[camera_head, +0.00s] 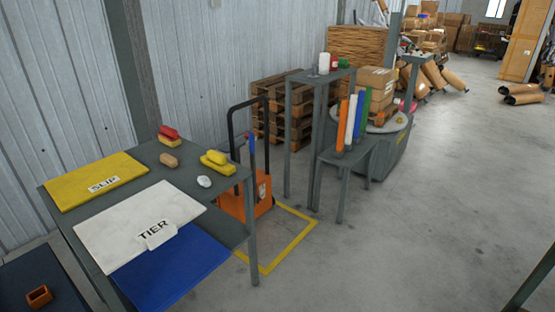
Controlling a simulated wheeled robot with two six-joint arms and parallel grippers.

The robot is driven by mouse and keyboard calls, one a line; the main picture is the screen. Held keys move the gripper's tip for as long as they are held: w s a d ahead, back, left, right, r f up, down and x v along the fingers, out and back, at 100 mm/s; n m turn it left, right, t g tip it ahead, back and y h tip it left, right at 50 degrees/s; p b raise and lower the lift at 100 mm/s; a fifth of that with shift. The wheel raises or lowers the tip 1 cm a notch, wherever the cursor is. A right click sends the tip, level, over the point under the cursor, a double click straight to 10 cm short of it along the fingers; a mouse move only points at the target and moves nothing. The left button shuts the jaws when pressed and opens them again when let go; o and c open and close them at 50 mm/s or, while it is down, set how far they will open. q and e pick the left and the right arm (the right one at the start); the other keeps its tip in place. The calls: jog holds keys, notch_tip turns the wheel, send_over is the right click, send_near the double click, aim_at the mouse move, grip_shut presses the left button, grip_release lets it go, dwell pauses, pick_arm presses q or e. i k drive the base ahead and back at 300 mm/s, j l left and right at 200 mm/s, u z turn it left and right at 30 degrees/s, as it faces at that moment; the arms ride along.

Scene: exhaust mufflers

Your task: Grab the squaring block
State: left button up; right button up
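Several small objects lie on the dark grey table at the left, and I cannot tell for sure which is the squaring block. A yellow piece with a raised top part (216,161) lies near the far right edge. A red and yellow piece (168,133) lies near the back edge. A rounded tan block (169,160) lies between them, nearer the front. A hollow orange-brown block (39,296) sits on a separate dark surface at the lower left. Neither of my grippers is in view.
The table (140,168) also bears a yellow SLIP sheet (70,190), a white TIER sheet (115,225), a blue sheet (185,265) and a small white object (204,181). An orange pallet jack (262,190) stands behind. Floor at the right (430,200) is clear.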

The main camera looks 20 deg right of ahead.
aim_at(214, 161)
jog(key=z, duration=0.15)
jog(key=u, duration=0.15)
jog(key=i+l+u, duration=0.4)
jog(key=l+u, duration=0.2)
jog(key=i+l+u, duration=0.15)
jog(key=l+u, duration=0.15)
jog(key=i+l, duration=0.15)
jog(key=l, duration=0.35)
jog(key=i+l+u, duration=0.15)
jog(key=l, duration=0.35)
jog(key=i+l, duration=0.15)
jog(key=l, duration=0.35)
jog(key=i+l+u, duration=0.15)
jog(key=l, duration=0.85)
jog(key=i+u, duration=0.05)
